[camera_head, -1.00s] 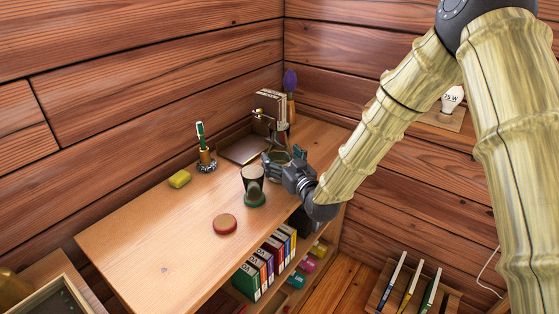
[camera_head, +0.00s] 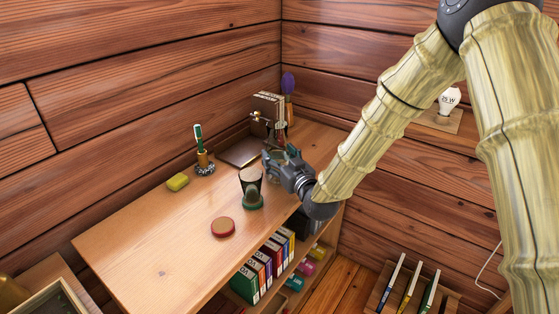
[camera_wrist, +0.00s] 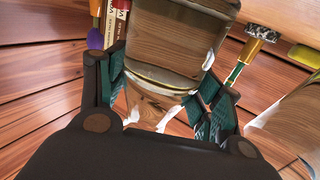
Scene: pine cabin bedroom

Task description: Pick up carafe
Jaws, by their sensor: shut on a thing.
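The carafe (camera_wrist: 172,45) is a clear glass vessel that fills the upper middle of the wrist view, between my two fingers. My gripper (camera_wrist: 165,95) is shut on it, with a green-padded finger on each side. In the head view my gripper (camera_head: 275,163) is over the far right part of the wooden desk (camera_head: 150,240). There the carafe is mostly hidden behind my gripper. I cannot tell whether its base touches the desk.
A red round item (camera_head: 223,227), a yellow block (camera_head: 177,182) and a pen holder (camera_head: 204,163) are further left. Books (camera_head: 268,107) stand behind. The desk's front left is clear.

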